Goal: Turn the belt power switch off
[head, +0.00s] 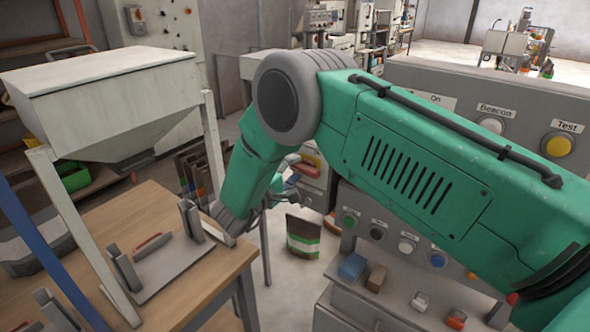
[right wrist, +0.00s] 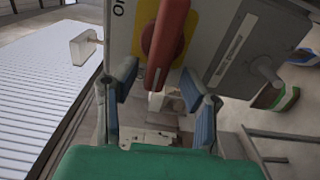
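The belt power switch shows in the right wrist view as a red lever handle (right wrist: 168,45) over a yellow plate (right wrist: 186,27) on a grey box (right wrist: 228,42). A label reading "On" is at the plate's upper left. My right gripper (right wrist: 158,84) is open, with one blue-padded finger on each side of the handle's lower end. The fingers look apart from the handle. My left gripper is not in view.
A hopper (head: 100,85) on legs and a wooden table (head: 190,285) stand at left. A printed bag (head: 303,236) stands on the floor. A button panel (head: 480,95) is at right. A ribbed light surface (right wrist: 45,90) lies left of the switch box.

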